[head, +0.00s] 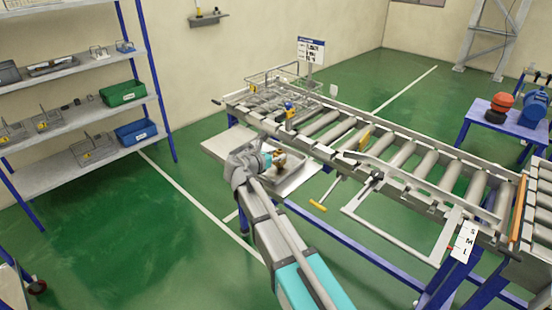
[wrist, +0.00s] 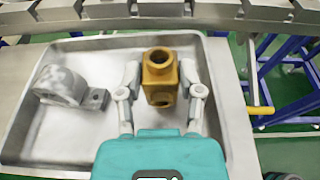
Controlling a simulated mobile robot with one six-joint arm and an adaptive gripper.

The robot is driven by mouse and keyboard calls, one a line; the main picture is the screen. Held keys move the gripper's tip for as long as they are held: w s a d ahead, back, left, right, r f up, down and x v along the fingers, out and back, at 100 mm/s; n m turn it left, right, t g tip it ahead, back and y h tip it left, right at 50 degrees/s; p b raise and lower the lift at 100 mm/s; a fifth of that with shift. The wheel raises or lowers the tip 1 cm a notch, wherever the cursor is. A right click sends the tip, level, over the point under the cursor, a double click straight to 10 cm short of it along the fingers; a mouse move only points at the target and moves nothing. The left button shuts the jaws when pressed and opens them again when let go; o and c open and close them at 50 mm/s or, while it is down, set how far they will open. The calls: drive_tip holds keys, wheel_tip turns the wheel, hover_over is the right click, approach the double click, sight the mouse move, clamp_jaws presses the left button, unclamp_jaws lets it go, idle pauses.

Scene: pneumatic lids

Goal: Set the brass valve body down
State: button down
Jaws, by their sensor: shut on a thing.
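The brass valve body (wrist: 160,72) is between the two fingers of my gripper (wrist: 160,92) in the wrist view, with its round opening facing up. My gripper is shut on it, one finger on each side. They are over a shallow metal tray (wrist: 28,118). I cannot tell whether the valve body touches the tray floor. In the head view the brass valve body (head: 280,159) shows small at the end of my gripper (head: 272,160), above the tray (head: 316,172). My arm hides part of the tray there.
A grey cast part (wrist: 62,86) lies in the left of the tray. A roller conveyor (head: 345,127) runs just behind the tray. A yellow-handled lever (head: 318,206) sticks out to the right. Shelves with green (head: 122,93) and blue (head: 136,132) bins stand at the left.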

idle(0.3)
drive_tip(key=c, duration=0.7)
unclamp_jaws()
drive_tip(key=shift+f, duration=0.15)
drive_tip(key=o, duration=0.4)
drive_tip(key=shift+o, duration=0.2)
drive_tip(key=shift+r, duration=0.3)
drive_tip(key=p+v, duration=0.3)
drive_tip(key=v, duration=0.9)
drive_tip(key=shift+d+f, duration=0.1)
